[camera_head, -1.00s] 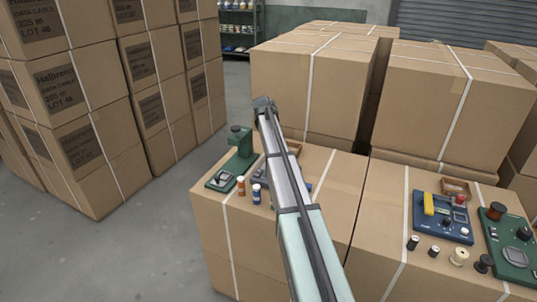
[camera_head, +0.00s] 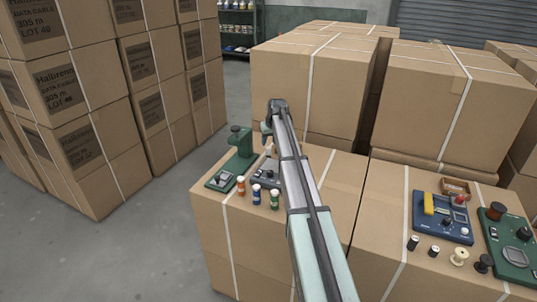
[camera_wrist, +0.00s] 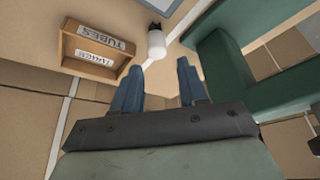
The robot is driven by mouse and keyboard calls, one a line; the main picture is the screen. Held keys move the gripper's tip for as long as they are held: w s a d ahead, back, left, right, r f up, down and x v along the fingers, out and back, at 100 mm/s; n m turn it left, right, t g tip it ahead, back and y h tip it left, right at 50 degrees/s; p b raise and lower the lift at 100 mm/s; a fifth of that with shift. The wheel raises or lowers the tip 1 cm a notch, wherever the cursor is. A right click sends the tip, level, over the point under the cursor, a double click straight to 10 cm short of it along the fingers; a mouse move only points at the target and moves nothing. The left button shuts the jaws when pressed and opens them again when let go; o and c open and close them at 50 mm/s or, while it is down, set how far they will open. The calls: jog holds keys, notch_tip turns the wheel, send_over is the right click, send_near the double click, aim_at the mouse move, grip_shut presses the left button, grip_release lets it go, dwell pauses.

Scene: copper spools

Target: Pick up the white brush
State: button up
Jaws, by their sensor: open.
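I cannot clearly make out a white brush in either view. In the wrist view, a short white object with a dark end (camera_wrist: 157,42) lies ahead of my gripper, beyond the gap between the fingers; I cannot tell if it is the brush. My gripper (camera_wrist: 160,80) is open, with nothing between its two blue-grey fingers. In the head view, my arm reaches over the left front carton (camera_head: 330,205), its end near the back edge. The fingers are not clear there, and the arm hides part of the carton top.
A wooden tray labelled TUBES (camera_wrist: 95,50) is at upper left in the wrist view. The right carton carries a blue device (camera_head: 442,217). Tall cartons (camera_head: 310,80) stand behind.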

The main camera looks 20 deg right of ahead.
aim_at(269, 148)
jog(key=shift+x, duration=4.2)
jog(key=shift+s+d, duration=0.15)
jog(key=shift+c, duration=0.3)
jog(key=c, duration=0.7)
jog(key=shift+o, duration=0.2)
notch_tip(269, 148, up, 10)
jog(key=shift+f, duration=0.1)
